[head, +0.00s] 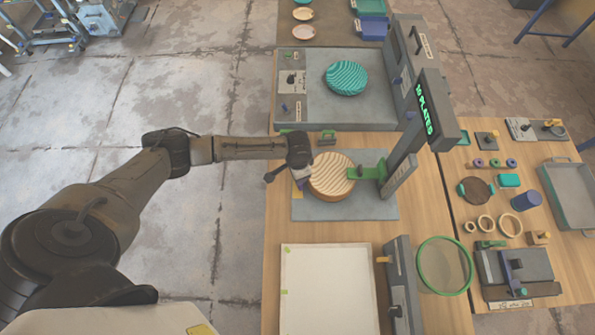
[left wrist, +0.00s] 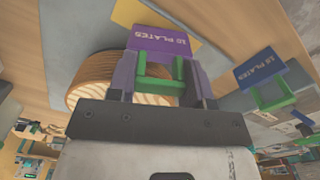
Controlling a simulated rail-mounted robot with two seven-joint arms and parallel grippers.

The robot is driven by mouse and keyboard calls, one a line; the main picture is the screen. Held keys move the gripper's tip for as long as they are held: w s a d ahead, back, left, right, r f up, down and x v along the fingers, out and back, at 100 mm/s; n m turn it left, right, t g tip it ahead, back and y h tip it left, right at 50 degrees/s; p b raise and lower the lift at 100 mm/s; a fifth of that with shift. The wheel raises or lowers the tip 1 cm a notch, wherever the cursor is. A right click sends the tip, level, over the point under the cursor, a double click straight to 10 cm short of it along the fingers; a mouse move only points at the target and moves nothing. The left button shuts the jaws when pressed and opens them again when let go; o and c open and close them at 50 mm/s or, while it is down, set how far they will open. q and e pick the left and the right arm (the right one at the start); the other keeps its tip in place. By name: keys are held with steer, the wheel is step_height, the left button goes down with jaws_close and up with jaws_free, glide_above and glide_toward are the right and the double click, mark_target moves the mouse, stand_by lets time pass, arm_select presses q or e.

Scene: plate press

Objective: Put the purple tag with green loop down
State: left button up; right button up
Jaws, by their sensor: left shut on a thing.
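In the left wrist view the purple tag (left wrist: 161,40), lettered "15 PLATES", stands out beyond the fingertips. Its green loop (left wrist: 156,85) lies between the two fingers of my left gripper (left wrist: 160,75), which is shut on it. In the head view my left gripper (head: 302,179) is at the left edge of the round grooved wooden plate (head: 331,176). The tag is mostly hidden by the hand there. Whether the tag touches the surface below cannot be told. My right gripper is not in view.
The wooden plate lies on a grey press base (head: 318,211) with a green-armed post (head: 366,173) at its right. A teal plate (head: 346,78) sits on another press behind. A blue tag (left wrist: 260,68) with a green loop shows in the wrist view. A white board (head: 328,290) lies in front.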

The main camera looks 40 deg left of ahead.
arm_select(q)
steer(key=shift+f, duration=0.15)
steer(key=o, duration=1)
